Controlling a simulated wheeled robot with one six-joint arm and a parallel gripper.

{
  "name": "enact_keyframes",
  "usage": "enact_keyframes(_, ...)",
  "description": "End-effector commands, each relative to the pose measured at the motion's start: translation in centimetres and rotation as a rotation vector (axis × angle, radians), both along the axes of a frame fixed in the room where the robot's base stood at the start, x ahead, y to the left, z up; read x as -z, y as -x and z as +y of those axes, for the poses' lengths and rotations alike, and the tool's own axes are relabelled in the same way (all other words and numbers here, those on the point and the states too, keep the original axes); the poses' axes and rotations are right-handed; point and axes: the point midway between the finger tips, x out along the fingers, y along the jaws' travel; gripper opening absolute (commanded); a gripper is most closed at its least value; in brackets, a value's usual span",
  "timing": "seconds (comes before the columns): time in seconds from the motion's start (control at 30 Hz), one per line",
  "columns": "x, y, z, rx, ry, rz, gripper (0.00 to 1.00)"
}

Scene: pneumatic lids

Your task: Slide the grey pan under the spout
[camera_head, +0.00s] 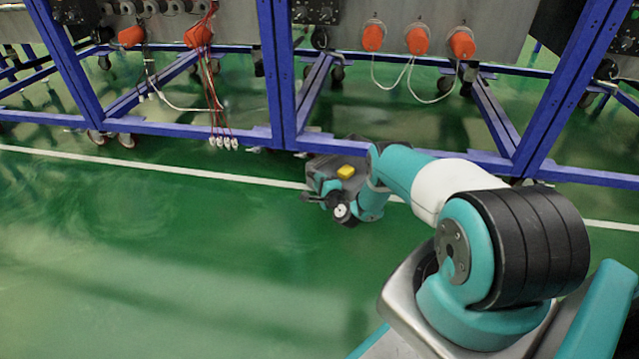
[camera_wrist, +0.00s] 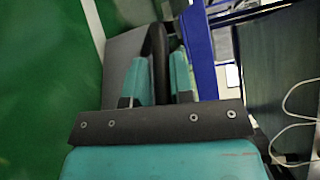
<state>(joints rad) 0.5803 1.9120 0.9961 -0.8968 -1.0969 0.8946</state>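My gripper (camera_wrist: 161,62) shows in the wrist view with its two teal fingers a short gap apart. A black upright edge fills that gap. A flat grey panel (camera_wrist: 122,52) lies beside and behind the left finger and meets the black edge; it may be part of the grey pan. I cannot tell whether the fingers press on the edge. In the head view my arm reaches forward to the frame's foot, and a dark grey boxy shape (camera_head: 325,168) with a yellow block (camera_head: 346,172) is at its end. I cannot make out which part is pan. I cannot single out the spout.
A blue frame (camera_head: 200,131) with a low rail crosses the back, close behind my arm's end. Above it hang several orange caps (camera_head: 418,41) with white cables and red hoses (camera_head: 215,95). The green floor (camera_head: 130,250) at the left front is clear.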

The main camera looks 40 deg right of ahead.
Motion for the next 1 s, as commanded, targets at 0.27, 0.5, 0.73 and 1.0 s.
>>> enact_keyframes(0.27, 0.0, 0.0, 0.0, 0.000, 0.001, -0.001, 0.00)
enact_keyframes(0.5, 0.0, 0.0, 0.8, 0.004, 0.001, 0.000, 0.00)
enact_keyframes(0.73, 0.0, 0.1, 1.1, 0.009, 0.002, 0.000, 0.00)
enact_keyframes(1.0, 0.0, 0.1, 0.9, 0.011, 0.002, 0.000, 0.51)
